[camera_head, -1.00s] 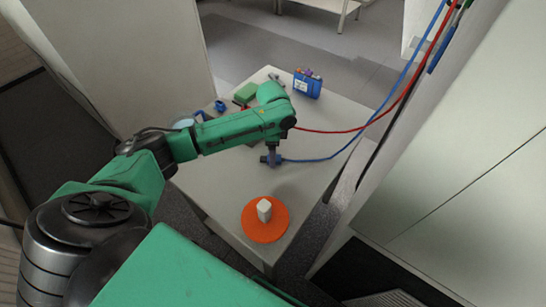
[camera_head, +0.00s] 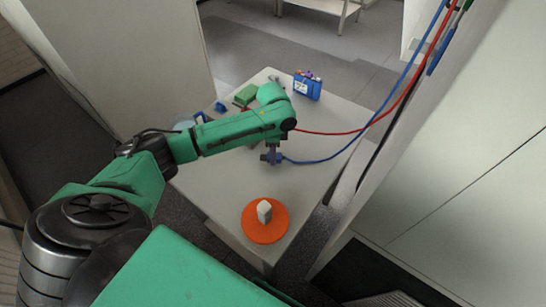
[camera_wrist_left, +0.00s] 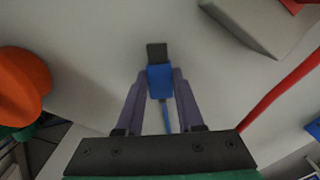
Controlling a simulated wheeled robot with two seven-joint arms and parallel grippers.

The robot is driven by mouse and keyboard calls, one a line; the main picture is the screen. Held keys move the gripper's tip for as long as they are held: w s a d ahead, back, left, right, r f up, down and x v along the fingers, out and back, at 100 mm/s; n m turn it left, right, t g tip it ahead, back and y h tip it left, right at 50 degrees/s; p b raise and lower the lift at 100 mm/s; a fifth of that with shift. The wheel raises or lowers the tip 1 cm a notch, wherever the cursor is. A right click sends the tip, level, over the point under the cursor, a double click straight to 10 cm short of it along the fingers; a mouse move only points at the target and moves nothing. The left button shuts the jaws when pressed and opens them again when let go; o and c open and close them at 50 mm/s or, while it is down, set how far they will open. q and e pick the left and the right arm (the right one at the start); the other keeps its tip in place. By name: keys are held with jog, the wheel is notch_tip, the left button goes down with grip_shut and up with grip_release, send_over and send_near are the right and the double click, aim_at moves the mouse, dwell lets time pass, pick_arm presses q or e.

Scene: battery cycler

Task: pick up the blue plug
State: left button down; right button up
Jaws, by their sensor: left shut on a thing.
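The blue plug (camera_wrist_left: 160,82) sits between the two fingers of my left gripper (camera_wrist_left: 160,90) in the left wrist view. The gripper is shut on it. A dark block-like end (camera_wrist_left: 157,53) sticks out past the fingertips, and the blue cable (camera_wrist_left: 167,118) runs back between the fingers. In the head view, my left gripper (camera_head: 271,157) points down at the table with the plug at its tip; the blue cable (camera_head: 325,158) leads off to the right. I cannot tell whether the plug touches the table. My right gripper is not in view.
An orange disc (camera_head: 252,233) with a pale block (camera_head: 264,211) stands at the table's near end. A red cable (camera_head: 330,131) crosses right of my arm. A cabinet wall (camera_head: 470,190) stands right.

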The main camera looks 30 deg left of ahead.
pick_arm(q)
notch_tip(320, 180, up, 18)
jog(key=shift+r, duration=0.2)
jog(key=shift+f, duration=0.15)
